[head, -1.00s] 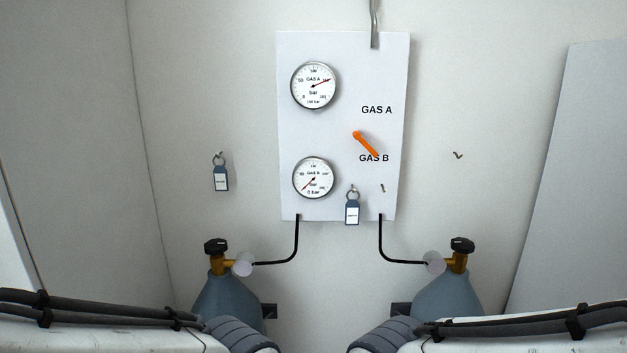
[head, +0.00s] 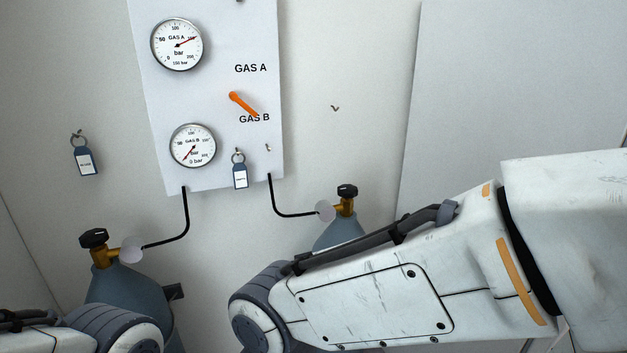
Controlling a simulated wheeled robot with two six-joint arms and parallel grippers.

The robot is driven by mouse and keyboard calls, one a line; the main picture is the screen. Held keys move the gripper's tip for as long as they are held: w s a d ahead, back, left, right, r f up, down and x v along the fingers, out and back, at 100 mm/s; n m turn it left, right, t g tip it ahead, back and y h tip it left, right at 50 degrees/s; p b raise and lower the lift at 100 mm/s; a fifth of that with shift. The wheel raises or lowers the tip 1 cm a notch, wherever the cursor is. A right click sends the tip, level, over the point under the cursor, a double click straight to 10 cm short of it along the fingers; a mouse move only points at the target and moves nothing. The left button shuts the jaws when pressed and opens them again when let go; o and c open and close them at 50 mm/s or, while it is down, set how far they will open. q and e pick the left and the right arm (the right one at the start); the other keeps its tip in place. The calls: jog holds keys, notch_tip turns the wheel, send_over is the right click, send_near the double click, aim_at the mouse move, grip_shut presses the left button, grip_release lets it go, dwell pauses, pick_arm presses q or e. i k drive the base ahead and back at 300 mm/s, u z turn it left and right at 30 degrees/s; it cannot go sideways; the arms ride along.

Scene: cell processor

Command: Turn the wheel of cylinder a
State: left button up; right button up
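Two blue-grey gas cylinders stand against the wall; no label on either shows which is cylinder a. The left cylinder (head: 120,286) has a black wheel (head: 93,238) on a brass valve. The right cylinder (head: 340,232) has a black wheel (head: 347,191) on a brass valve, and its lower body is hidden behind my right arm. Only links of my two arms show; neither gripper is in view. No hand is seen at either wheel.
A white panel (head: 215,95) on the wall carries the GAS A gauge (head: 177,44), the GAS B gauge (head: 193,146) and an orange lever (head: 243,104) pointing to GAS B. Tags hang at left (head: 84,161) and on the panel (head: 240,176). Black pipes run to both cylinders.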

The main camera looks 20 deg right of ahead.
aim_at(347, 191)
jog(key=k, duration=0.5)
jog(key=z, duration=0.9)
jog(key=i, duration=1.2)
jog(key=u, duration=0.3)
